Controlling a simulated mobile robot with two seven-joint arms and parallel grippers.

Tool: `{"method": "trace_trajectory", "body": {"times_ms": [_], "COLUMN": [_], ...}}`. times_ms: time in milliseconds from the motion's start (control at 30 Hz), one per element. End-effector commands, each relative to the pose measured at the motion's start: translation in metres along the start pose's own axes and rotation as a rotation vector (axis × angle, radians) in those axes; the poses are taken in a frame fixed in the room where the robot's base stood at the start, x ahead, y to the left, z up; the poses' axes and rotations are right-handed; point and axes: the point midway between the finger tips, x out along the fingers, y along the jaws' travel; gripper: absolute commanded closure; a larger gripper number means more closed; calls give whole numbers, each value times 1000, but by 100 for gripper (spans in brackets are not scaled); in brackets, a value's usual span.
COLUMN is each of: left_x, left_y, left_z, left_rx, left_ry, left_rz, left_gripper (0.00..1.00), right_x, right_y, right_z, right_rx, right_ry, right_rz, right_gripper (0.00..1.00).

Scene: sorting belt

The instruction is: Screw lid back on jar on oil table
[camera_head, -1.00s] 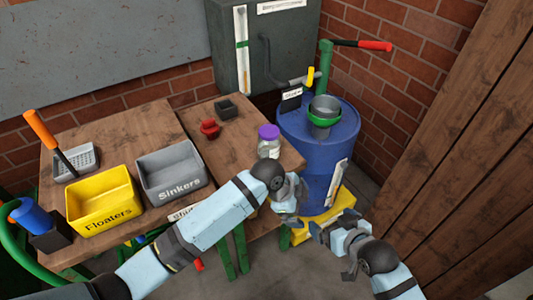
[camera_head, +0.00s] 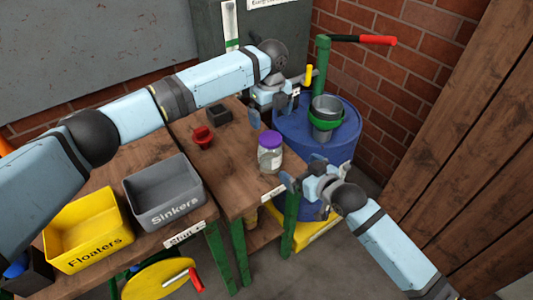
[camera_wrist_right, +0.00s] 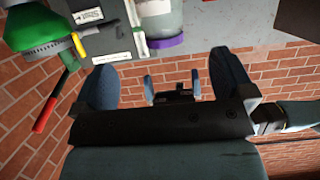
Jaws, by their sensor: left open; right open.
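A clear jar (camera_head: 270,160) with a pale label stands upright at the right end of the oil table. A purple lid (camera_head: 271,139) sits on its top; I cannot tell how tightly. My right gripper (camera_head: 302,180) is open and empty, in front and to the right of the jar. In the right wrist view, the jar (camera_wrist_right: 160,18) and lid (camera_wrist_right: 166,42) show upside down at the top, beyond the open right fingers (camera_wrist_right: 165,80).
A blue drum (camera_head: 345,150) with a grey funnel (camera_head: 327,108) and a red-handled pump (camera_head: 375,41) stands to the right. A red piece (camera_head: 203,138) and small dark box (camera_head: 219,115) lie left of the jar. Grey Sinkers (camera_head: 165,190) and yellow Floaters (camera_head: 85,230) bins stand further left.

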Motion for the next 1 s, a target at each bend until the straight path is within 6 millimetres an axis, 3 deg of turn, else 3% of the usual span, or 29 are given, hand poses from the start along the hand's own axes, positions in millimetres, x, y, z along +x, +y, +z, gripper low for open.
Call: {"method": "trace_trajectory", "body": {"times_ms": [467,667,1000], "left_x": [-2,-1,-1], "left_y": [0,0,0], "left_z": [1,1,1], "left_rx": [2,1,1], "left_ry": [-2,-2,-2], "left_rz": [0,0,0], "left_gripper": [4,4,4], "right_x": [6,36,102], "right_y": [0,0,0], "right_z": [0,-1,-1], "right_rx": [0,0,-1], "right_ry": [1,1,1], "right_rz": [0,-1,0], "right_gripper": [0,0,0]}}
